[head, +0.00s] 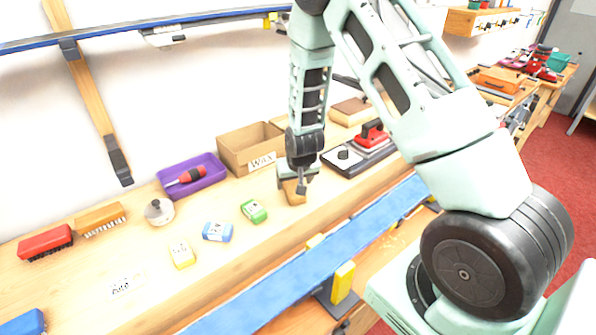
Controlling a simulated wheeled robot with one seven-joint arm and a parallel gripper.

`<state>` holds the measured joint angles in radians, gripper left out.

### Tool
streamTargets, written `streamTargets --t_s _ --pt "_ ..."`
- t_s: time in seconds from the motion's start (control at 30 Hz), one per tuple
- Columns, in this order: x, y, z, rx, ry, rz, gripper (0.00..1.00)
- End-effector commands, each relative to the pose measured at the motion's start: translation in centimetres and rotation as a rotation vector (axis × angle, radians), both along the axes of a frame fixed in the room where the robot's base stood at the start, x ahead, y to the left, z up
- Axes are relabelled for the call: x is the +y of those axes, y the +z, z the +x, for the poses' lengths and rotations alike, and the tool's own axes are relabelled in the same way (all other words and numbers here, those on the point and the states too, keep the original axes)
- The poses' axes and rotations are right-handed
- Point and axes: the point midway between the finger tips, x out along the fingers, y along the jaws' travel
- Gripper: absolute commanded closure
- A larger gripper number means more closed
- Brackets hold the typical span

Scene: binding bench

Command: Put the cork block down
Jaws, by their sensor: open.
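The cork block (294,196) is a tan-brown piece on the wooden bench, just right of the green block and in front of the WAX box. My gripper (294,186) is directly above it, pointing down. The jaws are open around or just over its top; the arm hides part of the block. The block appears to rest on the bench top, but its contact is hard to see.
A cardboard WAX box (246,148), a purple tray (193,175) with a red-handled tool, and green (253,211), blue (217,232) and yellow (182,255) blocks are left. A waxing iron (371,136) stands right. A blue ski (320,262) runs along the front.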

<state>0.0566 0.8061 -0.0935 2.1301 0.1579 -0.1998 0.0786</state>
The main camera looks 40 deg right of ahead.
Motion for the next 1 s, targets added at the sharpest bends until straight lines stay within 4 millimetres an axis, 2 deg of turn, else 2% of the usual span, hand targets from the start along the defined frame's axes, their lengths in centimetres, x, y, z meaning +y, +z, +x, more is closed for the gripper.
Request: streamTargets --t_s 0.3,0.53,0.6,0.67,0.77,0.8,0.87,0.9,0.97,1.0 --pt "0.7 5.0 -2.0 -0.006 -0.002 -0.001 0.28" --pt "1.0 6.8 -2.7 -0.002 -0.001 0.0 0.28" --pt "1.9 7.3 -2.9 0.001 0.017 0.009 0.28" --pt "3.9 8.1 -3.4 0.013 0.055 0.028 0.28" --pt "9.8 10.3 -5.4 0.058 0.182 0.077 0.28" --pt "12.7 11.4 -6.9 0.082 0.252 0.097 0.28" --pt "17.0 13.3 -9.9 0.129 0.374 0.119 0.28" --pt "19.6 14.4 -12.4 0.164 0.461 0.126 0.28" --pt "22.8 16.1 -16.3 0.213 0.591 0.122 0.28" --pt "24.3 17.0 -18.9 0.247 0.671 0.112 0.28"
